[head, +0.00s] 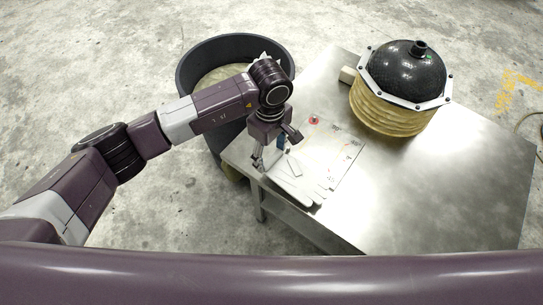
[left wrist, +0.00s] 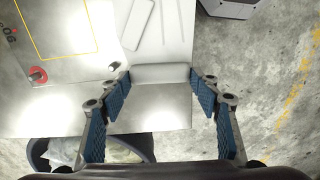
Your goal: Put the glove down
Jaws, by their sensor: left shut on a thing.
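A flat white glove (head: 300,186) lies at or just above the left corner of the metal table (head: 420,195), its fingers toward the front edge. I cannot tell whether it touches the tabletop. My left gripper (head: 274,155) reaches down over its cuff end. In the left wrist view the glove (left wrist: 160,38) runs up from between the blue-padded fingers of the left gripper (left wrist: 160,85). The fingers stand at either side of its cuff and are shut on it. My right gripper is not in view.
A dark round bin (head: 188,80) stands on the floor beside the table's left edge. A thin printed sheet with a red button (head: 314,120) lies by the glove. A black dome on a yellowish ribbed base (head: 392,115) stands at the back. The table's right half is clear.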

